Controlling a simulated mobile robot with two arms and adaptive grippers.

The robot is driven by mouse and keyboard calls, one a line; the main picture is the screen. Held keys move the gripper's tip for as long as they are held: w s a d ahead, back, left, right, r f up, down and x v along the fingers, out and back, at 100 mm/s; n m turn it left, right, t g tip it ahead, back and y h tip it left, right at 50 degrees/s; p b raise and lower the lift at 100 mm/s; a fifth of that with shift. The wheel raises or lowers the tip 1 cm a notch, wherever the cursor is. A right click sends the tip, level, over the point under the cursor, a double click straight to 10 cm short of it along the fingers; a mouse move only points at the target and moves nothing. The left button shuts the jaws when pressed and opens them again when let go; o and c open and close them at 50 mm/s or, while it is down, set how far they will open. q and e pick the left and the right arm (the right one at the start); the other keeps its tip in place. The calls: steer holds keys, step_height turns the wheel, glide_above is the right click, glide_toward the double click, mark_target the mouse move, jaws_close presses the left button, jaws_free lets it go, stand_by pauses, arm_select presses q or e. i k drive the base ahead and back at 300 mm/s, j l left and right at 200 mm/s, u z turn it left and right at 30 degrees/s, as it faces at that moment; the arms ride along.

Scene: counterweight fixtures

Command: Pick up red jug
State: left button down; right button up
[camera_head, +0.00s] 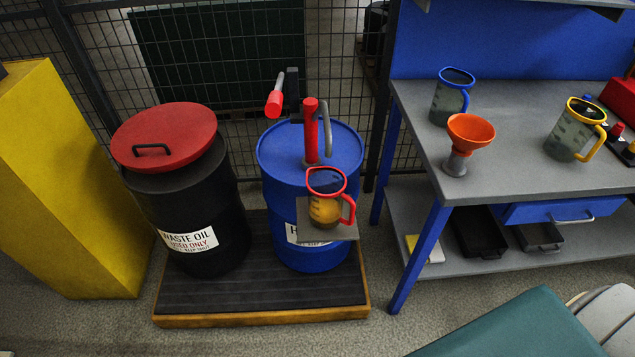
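The red jug (326,207) is a clear measuring jug with a red rim and a red handle on its right side. It holds amber liquid in its lower part. It stands upright on a small grey shelf (343,232) at the front of the blue drum (281,165), below the red hand pump (310,130). The jug covers part of the drum's white label. Neither of my grippers is in view.
A black waste oil drum (187,205) with a red lid stands left of the blue drum on a dark platform (262,291). Right is a grey workbench (421,130) with an orange funnel (471,132), a blue-rimmed jug (449,98) and a yellow-rimmed jug (567,140). A yellow cabinet (65,180) stands left.

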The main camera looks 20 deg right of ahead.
mark_target(327, 185)
steer(key=i+j+z, duration=0.1)
steer(key=z, duration=0.25)
steer(key=j+z, duration=0.55)
steer(key=z, duration=0.15)
steer(key=i, duration=0.05)
